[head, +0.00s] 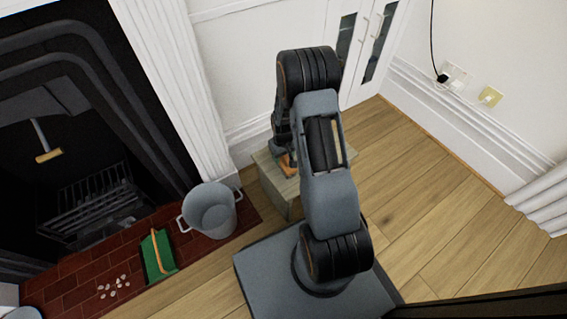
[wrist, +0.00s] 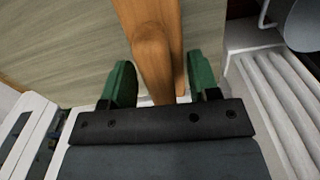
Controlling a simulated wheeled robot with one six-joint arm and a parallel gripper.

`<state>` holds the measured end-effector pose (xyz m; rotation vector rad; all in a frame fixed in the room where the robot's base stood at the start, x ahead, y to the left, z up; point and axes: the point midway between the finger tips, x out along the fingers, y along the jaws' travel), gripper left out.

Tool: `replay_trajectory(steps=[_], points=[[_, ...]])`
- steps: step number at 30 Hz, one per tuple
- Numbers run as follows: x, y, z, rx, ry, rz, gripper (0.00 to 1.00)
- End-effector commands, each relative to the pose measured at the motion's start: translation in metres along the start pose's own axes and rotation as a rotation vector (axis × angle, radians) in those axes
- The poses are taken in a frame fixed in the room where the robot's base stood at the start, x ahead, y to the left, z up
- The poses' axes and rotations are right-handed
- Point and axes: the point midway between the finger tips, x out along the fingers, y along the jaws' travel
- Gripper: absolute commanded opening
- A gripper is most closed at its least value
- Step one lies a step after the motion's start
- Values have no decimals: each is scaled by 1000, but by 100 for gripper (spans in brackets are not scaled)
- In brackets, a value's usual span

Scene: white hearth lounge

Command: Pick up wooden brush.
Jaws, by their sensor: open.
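The wooden brush (wrist: 152,40) shows as an orange-brown wooden piece over the pale wood-grain top of a small box in the wrist view. Its near end lies between the green fingers of my gripper (wrist: 161,84), with a gap visible on the left; the right finger is close beside the wood. The gripper is open. In the head view a bit of the orange-brown wood (head: 288,170) shows on the box, beside my arm. My arm hides most of the brush and the gripper there. Bristles are not visible.
The greenish wooden box (head: 285,200) stands by the white wall. A grey bucket (head: 210,212) and a green dustpan (head: 158,256) stand on the brick hearth (head: 75,285) to the left. White cupboard doors (head: 362,50) are behind. Wooden floor (head: 455,215) is clear at right.

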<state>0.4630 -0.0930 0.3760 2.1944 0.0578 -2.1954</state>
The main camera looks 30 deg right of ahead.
Motion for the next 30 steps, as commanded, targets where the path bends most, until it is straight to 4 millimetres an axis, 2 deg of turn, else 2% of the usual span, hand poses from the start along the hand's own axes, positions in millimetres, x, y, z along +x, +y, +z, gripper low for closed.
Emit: replay_trajectory(steps=[5,22,30], points=[[-1,0,0,0,1,0,55],[-1,0,0,0,0,0,1],[-2,0,0,0,1,0,0]])
